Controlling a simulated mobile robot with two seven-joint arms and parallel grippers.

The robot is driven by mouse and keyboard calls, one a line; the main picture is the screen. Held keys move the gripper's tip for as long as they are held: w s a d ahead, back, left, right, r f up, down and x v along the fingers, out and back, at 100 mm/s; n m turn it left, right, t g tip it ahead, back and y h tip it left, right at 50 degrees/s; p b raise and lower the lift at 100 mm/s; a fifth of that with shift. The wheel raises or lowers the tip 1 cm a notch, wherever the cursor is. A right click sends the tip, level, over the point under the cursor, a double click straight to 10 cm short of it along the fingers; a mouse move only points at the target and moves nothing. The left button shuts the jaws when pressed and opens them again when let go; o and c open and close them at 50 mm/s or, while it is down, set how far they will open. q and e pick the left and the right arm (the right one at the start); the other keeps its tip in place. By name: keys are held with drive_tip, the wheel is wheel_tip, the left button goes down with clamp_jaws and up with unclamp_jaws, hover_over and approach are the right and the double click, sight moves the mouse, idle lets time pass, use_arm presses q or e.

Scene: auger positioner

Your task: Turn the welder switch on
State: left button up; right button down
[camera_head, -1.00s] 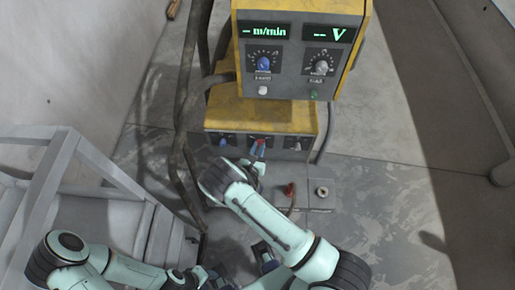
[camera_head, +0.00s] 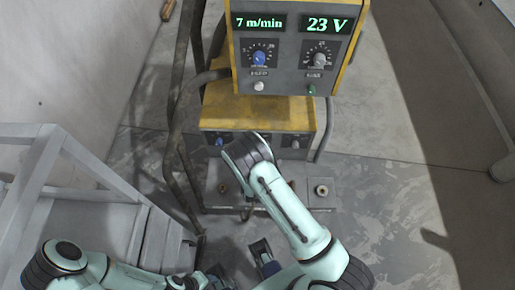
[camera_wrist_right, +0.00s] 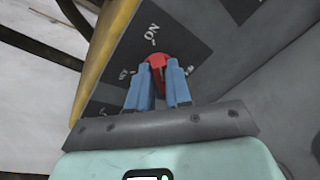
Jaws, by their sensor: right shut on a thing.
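The welder (camera_head: 262,105) is a yellow and grey unit in the middle of the head view. Its lit displays (camera_head: 288,23) read 7 m/min and 23 V. The red switch knob (camera_wrist_right: 157,60) shows in the right wrist view on a dark plate, with its upper end close to the ON mark (camera_wrist_right: 152,33). My right gripper (camera_wrist_right: 164,75) has its blue fingers shut on the red knob. In the head view my right forearm hides the knob and that gripper. My left gripper (camera_head: 243,264) is open and empty near the bottom edge, away from the welder.
A grey metal frame (camera_head: 70,180) stands at the left. Dark cables (camera_head: 178,110) hang beside the welder. A lower grey box with a round socket (camera_head: 321,190) sits at its foot. The floor to the right is clear.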

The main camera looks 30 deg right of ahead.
drive_tip(key=shift+m, duration=0.3)
idle(0.4)
drive_tip(key=c, duration=1.1)
unclamp_jaws()
drive_tip(key=shift+o, duration=0.2)
drive_tip(key=v, duration=1.3)
drive_tip(key=shift+s, duration=0.25)
drive_tip(key=shift+s, duration=0.1)
